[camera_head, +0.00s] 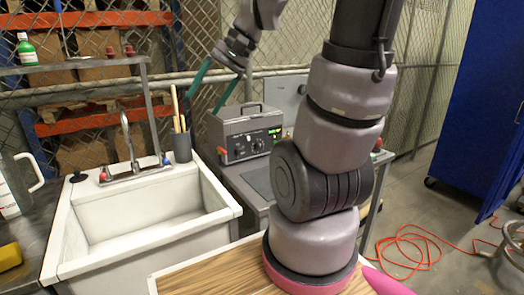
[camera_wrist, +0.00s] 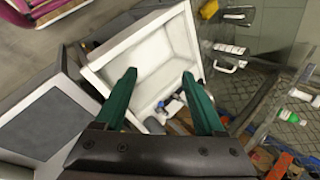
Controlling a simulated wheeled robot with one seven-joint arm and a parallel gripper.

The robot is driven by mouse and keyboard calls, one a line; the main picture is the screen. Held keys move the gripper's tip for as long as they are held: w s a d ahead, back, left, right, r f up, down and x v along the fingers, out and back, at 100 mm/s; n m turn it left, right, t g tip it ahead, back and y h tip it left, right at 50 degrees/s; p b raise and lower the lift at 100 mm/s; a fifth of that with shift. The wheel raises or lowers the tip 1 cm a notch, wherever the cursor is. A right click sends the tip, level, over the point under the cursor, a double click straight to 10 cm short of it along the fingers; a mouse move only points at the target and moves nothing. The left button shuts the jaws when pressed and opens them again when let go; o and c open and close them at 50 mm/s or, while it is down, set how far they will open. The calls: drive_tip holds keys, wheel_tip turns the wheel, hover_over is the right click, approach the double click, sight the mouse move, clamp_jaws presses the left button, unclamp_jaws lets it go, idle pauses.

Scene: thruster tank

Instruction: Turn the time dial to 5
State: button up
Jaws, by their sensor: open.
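My gripper (camera_head: 202,104) is open and empty, with green fingers pointing down, up and to the left of the tank in the picture. In the wrist view my gripper (camera_wrist: 160,74) shows both fingers apart with nothing between them. I cannot make out the dial there.
A white sink (camera_head: 150,215) with a faucet (camera_head: 128,145) lies left of the tank. A dark cup with sticks (camera_head: 181,147) stands beside the tank. The counter's dark panel (camera_head: 260,182) is bare. An orange cable (camera_head: 415,245) lies on the floor near a blue cabinet (camera_head: 480,110).

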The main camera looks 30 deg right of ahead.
drive_tip(key=w+d+f+m+t+y, duration=0.4)
drive_tip(key=w+d+f+m, duration=0.1)
drive_tip(key=w, duration=0.5)
drive_tip(key=w+d+f+m+t+y, duration=0.35)
drive_tip(key=w+f, duration=0.25)
drive_tip(key=w, duration=0.4)
drive_tip(key=m+t+h, duration=0.8)
drive_tip(key=m+h, duration=0.5)
drive_tip(key=h, duration=0.1)
approach(260, 147)
drive_tip(key=s, duration=0.2)
drive_tip(key=shift+s+f+n, duration=0.2)
drive_tip(key=shift+s+n, duration=0.05)
drive_tip(key=shift+w+f, duration=0.1)
drive_tip(key=shift+w, duration=0.05)
drive_tip(key=w, duration=1)
drive_tip(key=shift+w, duration=0.2)
clamp_jaws()
